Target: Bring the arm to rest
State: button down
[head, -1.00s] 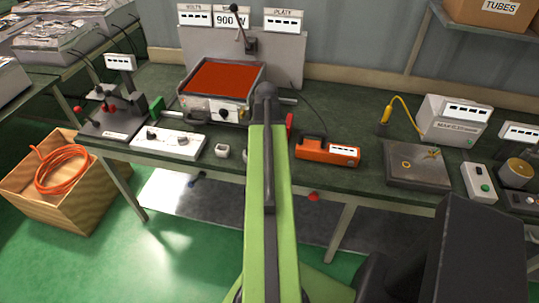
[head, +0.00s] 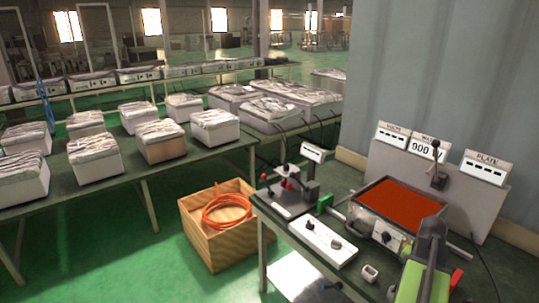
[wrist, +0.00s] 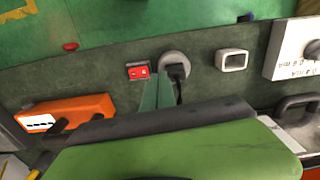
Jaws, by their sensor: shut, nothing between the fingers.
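My arm, green with a dark strip, shows at the lower right of the head view. In the wrist view, my green and dark arm parts fill the lower half.
A small white block (head: 369,273) and a white control box (head: 323,241) lie on the bench. A wooden crate (head: 222,242) with orange cable stands on the floor. The wrist view shows an orange device (wrist: 65,113), red switch (wrist: 138,71) and grey socket (wrist: 176,64).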

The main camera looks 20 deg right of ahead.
jog(key=w+a+n, duration=0.3)
jog(key=w+a, duration=0.6)
jog(key=a, duration=0.3)
jog(key=w+a+n, duration=0.3)
jog(key=w+a, duration=0.6)
jog(key=a, duration=0.3)
jog(key=a+n, duration=0.7)
jog(key=a, duration=1.7)
jog(key=shift+w+n, duration=0.2)
jog(key=shift+n, duration=0.1)
